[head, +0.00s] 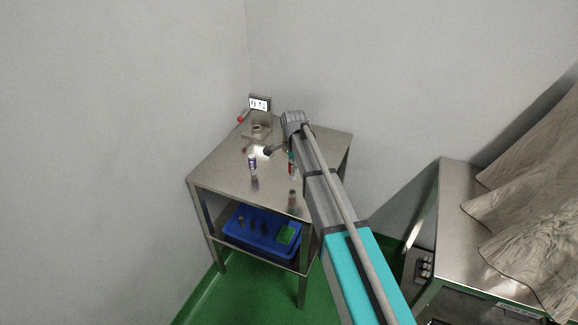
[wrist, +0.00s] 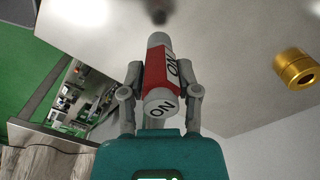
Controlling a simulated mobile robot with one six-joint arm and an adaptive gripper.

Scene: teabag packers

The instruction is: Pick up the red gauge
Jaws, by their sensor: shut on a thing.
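The red gauge (wrist: 156,72) is a cylinder with a red middle band, pale ends and black "ON" lettering. My gripper (wrist: 161,75) is shut on it, with one finger on each side, in the wrist view. A dark reflection shows beyond its far end, with a gap between, so it appears held a little above the steel tabletop. In the head view the red gauge (head: 292,169) shows small beside my arm, over the right part of the steel table (head: 225,176). My fingers are too small to make out there.
A purple-and-white cylinder (head: 252,162) stands on the table to the left. A device with a lit display (head: 260,104) stands at the back corner. A blue tray (head: 233,239) sits on the lower shelf. A gold cylinder (wrist: 295,68) shows at right in the wrist view.

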